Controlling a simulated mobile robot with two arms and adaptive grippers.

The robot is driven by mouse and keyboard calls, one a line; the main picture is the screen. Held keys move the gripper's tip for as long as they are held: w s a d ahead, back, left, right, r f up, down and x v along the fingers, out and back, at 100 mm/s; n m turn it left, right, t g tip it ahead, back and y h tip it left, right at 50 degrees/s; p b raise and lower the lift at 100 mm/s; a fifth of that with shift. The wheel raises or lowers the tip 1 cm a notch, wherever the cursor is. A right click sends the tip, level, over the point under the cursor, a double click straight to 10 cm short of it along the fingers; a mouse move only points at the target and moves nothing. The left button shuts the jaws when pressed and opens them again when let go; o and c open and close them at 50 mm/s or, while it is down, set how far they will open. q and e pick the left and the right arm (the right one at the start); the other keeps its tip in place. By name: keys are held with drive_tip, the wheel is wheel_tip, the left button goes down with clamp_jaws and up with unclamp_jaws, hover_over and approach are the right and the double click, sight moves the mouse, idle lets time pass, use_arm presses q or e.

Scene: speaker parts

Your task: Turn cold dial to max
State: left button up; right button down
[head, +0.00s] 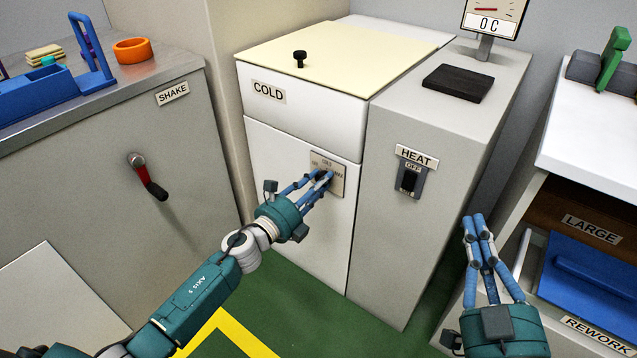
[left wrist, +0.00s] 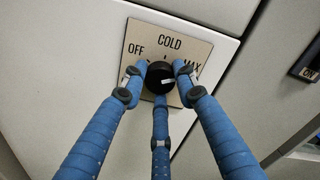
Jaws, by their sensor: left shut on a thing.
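The cold dial (left wrist: 159,78) is a round black knob on a beige plate (left wrist: 190,46) marked COLD, with OFF on the left and MAX on the right. The plate also shows on the white cabinet front in the head view (head: 337,184). My left gripper (head: 322,177) is shut on the dial, with its blue fingers around it in the left wrist view. A small white mark shows on the right part of the dial; its exact pointing is hard to read. My right gripper (head: 478,226) is away from the dial, at the lower right, its fingers close together.
The cold cabinet's cream lid (head: 345,52) has a black knob (head: 300,58). The grey HEAT cabinet with its black switch (head: 409,180) stands right beside it. The SHAKE bench with a red-handled lever (head: 150,178) is at left. Green floor lies in front.

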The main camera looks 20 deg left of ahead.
use_arm(q)
drive_tip(key=shift+s+d+f, duration=0.15)
drive_tip(key=shift+d+f, duration=0.15)
drive_tip(key=shift+d, duration=0.05)
drive_tip(key=o, duration=1)
drive_tip(key=shift+o, duration=0.7)
drive_tip(key=shift+a+r, duration=0.1)
drive_tip(key=v, duration=1.2)
